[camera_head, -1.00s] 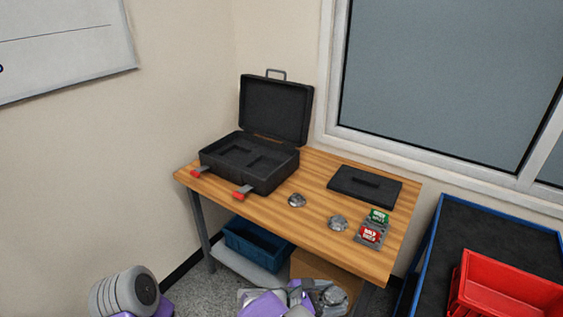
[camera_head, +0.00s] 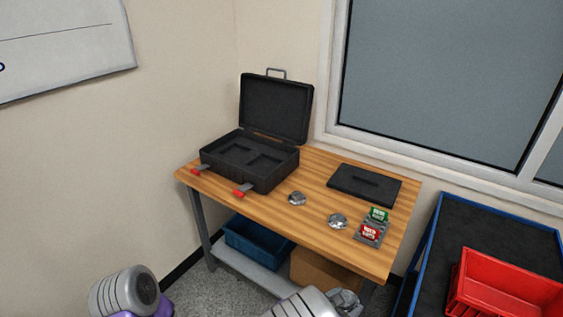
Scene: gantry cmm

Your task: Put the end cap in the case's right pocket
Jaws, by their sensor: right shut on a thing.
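The open black case (camera_head: 247,160) stands at the left of the wooden table, lid raised, with recessed pockets in its base. Its right pocket (camera_head: 266,162) looks empty. My right gripper (camera_head: 338,299) is low at the bottom edge, in front of the table and below its top, mostly hidden by my grey arm link. It is shut on a grey, roundish metallic piece, which looks like the end cap (camera_head: 349,301) and is only partly visible. Two similar silver round parts lie on the table, one near the case (camera_head: 297,199), one further right (camera_head: 338,222). My left gripper is not in view.
A flat black panel (camera_head: 364,185) and a block with green and red labels (camera_head: 370,232) lie on the table's right. A blue bin (camera_head: 257,245) and cardboard box (camera_head: 322,272) are underneath. A red bin (camera_head: 500,290) stands on a dark cart at right. The table's front middle is clear.

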